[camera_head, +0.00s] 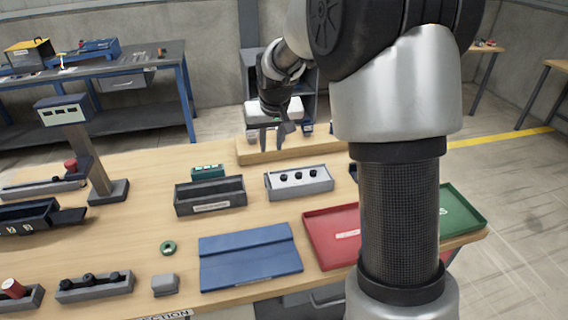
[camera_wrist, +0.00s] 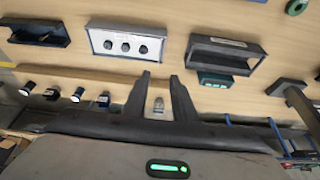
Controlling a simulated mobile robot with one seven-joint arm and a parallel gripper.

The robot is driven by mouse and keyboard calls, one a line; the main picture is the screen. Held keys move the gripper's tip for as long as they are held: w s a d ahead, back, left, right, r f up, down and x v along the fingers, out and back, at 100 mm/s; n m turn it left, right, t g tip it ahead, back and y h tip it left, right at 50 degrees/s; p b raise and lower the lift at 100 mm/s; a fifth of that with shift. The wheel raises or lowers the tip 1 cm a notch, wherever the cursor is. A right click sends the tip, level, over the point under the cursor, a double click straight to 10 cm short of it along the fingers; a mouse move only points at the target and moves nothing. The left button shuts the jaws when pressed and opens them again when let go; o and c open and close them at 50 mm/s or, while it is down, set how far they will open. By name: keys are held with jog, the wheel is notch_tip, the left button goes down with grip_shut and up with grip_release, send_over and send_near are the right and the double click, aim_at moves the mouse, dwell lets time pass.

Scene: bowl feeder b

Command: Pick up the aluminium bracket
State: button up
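My gripper (camera_head: 277,138) hangs over the raised wooden strip at the back of the bench. In the wrist view its two dark fingers (camera_wrist: 160,78) stand apart with nothing gripped between them. A small silver-grey piece (camera_wrist: 158,105) shows in the gap between the fingers, farther off. It looks like the aluminium bracket, but it is too small to be sure. In the head view this spot is partly hidden by the gripper.
The wooden strip (camera_head: 300,150) carries several small parts. In front stand a dark bin (camera_head: 210,194) and a light block with three black knobs (camera_head: 299,181). A blue folder-like panel (camera_head: 250,257), a red tray (camera_head: 332,237) and a green tray (camera_head: 460,211) lie nearer.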

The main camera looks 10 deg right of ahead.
send_over(269, 175)
jog(key=s, duration=0.2)
notch_tip(269, 175, down, 10)
jog(key=shift+s+p+x, duration=0.15)
jog(key=shift+p+x, duration=0.2)
jog(key=shift+x, duration=1.1)
jog(key=shift+s+p+x, duration=0.2)
jog(key=shift+p+x, duration=0.1)
jog(key=shift+x, duration=1.15)
jog(key=shift+f, duration=0.15)
grip_shut()
